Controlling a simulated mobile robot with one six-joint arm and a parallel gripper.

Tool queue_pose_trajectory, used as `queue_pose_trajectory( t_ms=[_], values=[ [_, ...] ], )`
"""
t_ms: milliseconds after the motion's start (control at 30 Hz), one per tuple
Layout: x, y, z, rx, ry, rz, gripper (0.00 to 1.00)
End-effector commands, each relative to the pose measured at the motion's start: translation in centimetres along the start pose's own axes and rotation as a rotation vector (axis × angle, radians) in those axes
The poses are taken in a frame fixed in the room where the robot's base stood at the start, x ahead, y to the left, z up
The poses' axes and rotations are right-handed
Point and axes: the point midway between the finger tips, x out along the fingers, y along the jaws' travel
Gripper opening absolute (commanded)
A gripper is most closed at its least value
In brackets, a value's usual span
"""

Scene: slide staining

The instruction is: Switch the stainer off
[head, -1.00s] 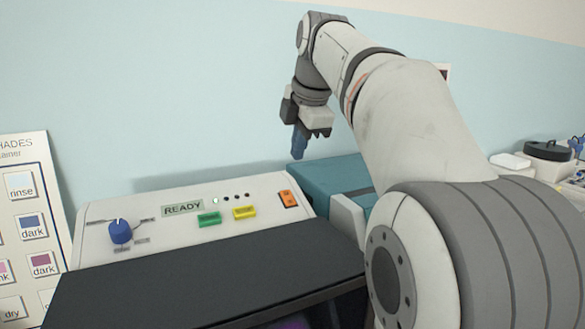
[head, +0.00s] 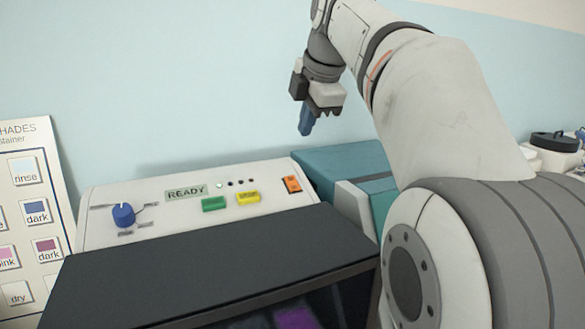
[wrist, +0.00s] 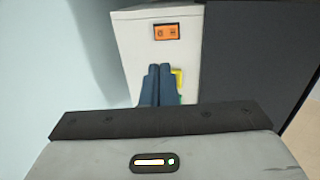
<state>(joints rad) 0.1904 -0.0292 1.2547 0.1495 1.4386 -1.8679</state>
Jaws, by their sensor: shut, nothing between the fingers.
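The stainer (head: 100,235) has a white sloped panel with a READY display, a blue knob (head: 123,214), a green button (head: 214,204), a yellow button (head: 248,197) and an orange rocker switch (head: 292,184) at its right end. In the wrist view the orange switch (wrist: 167,32) sits beyond my fingertips, with two marks on its face. My gripper (head: 306,130) is shut and empty, above and behind the panel, apart from it. In the wrist view its blue fingers (wrist: 160,72) lie side by side and partly hide the yellow and green buttons.
A dark lid (head: 200,262) covers the stainer's front. A teal box (head: 345,160) stands right of the panel. A shades chart (head: 25,200) leans at the left. A dark-lidded container (head: 555,142) stands at the far right. Open air lies above the panel.

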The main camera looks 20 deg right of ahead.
Motion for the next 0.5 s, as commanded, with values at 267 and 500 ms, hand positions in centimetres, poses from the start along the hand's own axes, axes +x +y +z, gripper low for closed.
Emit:
queue_pose_trajectory(
  t_ms=[267, 500],
  values=[
    [2.8, -0.1, -0.1, -0.001, 0.002, -0.004, 0.0],
    [7.9, -0.1, -0.1, -0.001, 0.002, -0.006, 0.0]
  ],
)
